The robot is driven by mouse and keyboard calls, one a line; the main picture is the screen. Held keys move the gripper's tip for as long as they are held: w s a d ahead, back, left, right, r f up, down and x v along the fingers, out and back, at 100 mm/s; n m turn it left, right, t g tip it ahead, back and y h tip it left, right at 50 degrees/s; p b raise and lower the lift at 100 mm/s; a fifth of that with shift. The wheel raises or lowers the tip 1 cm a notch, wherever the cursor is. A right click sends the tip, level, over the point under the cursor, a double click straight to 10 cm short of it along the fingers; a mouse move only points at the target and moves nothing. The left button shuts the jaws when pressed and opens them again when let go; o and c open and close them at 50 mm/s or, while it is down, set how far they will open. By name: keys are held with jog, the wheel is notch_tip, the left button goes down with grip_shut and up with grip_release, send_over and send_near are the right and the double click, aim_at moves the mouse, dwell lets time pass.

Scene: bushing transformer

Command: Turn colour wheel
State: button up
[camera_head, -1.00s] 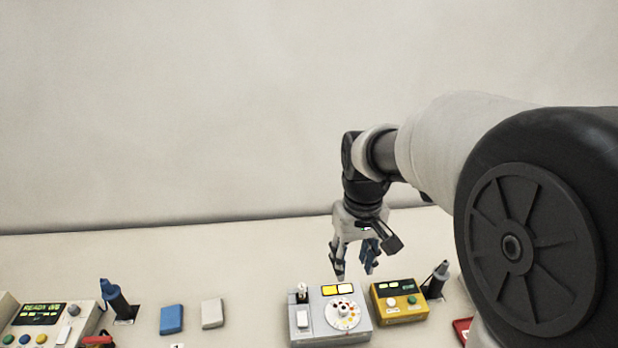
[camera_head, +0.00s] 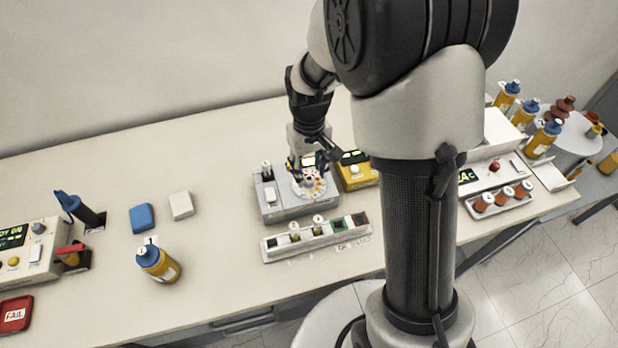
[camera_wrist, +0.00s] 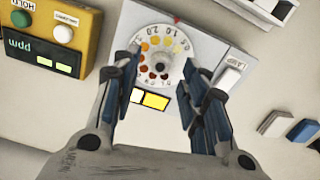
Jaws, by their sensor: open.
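The colour wheel (camera_wrist: 160,55) is a white dial with a ring of yellow to dark red dots and numbers on its rim. It sits on a grey box (camera_head: 285,206), and a red mark shows beside the rim in the wrist view. In the head view the wheel (camera_head: 310,184) is partly covered by my gripper (camera_head: 308,166). In the wrist view my gripper (camera_wrist: 158,72) is open, its blue-padded fingers on either side of the wheel. I cannot tell whether they touch it.
A yellow meter box (camera_head: 356,170) stands close beside the grey box. A rack with small vials (camera_head: 318,238) lies in front. A bottle (camera_head: 157,262), a blue block (camera_head: 142,217) and a white block (camera_head: 181,205) stand to the left, with bare table between.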

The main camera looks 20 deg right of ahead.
aim_at(309, 181)
jog(key=shift+f, duration=1.5)
grip_shut()
